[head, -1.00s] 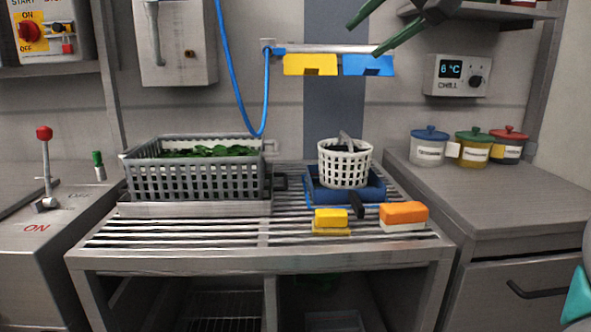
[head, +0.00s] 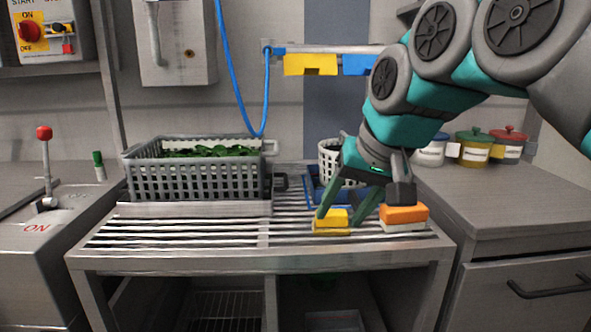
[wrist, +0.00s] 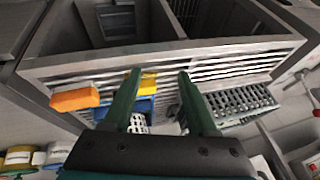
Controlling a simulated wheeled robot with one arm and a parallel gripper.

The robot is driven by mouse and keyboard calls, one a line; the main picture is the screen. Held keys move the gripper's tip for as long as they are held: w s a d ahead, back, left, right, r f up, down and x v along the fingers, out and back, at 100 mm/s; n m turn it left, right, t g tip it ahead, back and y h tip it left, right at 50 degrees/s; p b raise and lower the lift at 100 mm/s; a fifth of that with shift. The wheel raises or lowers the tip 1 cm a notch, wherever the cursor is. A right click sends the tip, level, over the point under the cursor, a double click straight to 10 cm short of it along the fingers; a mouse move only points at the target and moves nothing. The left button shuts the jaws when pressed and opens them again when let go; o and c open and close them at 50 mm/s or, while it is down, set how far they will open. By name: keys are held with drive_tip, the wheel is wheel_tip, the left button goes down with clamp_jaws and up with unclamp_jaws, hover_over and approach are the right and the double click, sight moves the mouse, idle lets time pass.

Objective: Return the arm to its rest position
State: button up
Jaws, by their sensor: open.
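My arm reaches in from the upper right in the head view, bent down over the slatted rack. My gripper (head: 336,222) is open, its two green fingers pointing down at the yellow block (head: 331,216). In the wrist view the fingers of my gripper (wrist: 158,74) are spread apart with nothing held. The yellow block (wrist: 148,84) shows between them, closer to the left finger. I cannot tell whether a finger touches it. The orange and white block (head: 404,216) lies just right of the fingers.
A grey basket of greens (head: 196,180) stands left on the slatted rack (head: 180,238). A white basket (head: 328,160) is partly hidden behind my gripper. Lidded jars (head: 474,148) stand on the right counter (head: 490,195). A blue hose (head: 240,100) hangs at the back.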

drive_tip(key=s+d+f+g+h, duration=0.1)
drive_tip(key=s+d+f+g, duration=0.2)
drive_tip(key=s+f, duration=0.9)
drive_tip(key=s+d+f+g+h, duration=0.2)
drive_tip(key=s+d+f+g, duration=0.1)
drive_tip(key=s+f, duration=0.8)
wheel_tip(320, 180, down, 6)
drive_tip(key=shift+s+d+r+g, duration=0.3)
drive_tip(key=shift+s+d, duration=0.1)
drive_tip(key=shift+d, duration=0.45)
drive_tip(key=shift+c, duration=0.3)
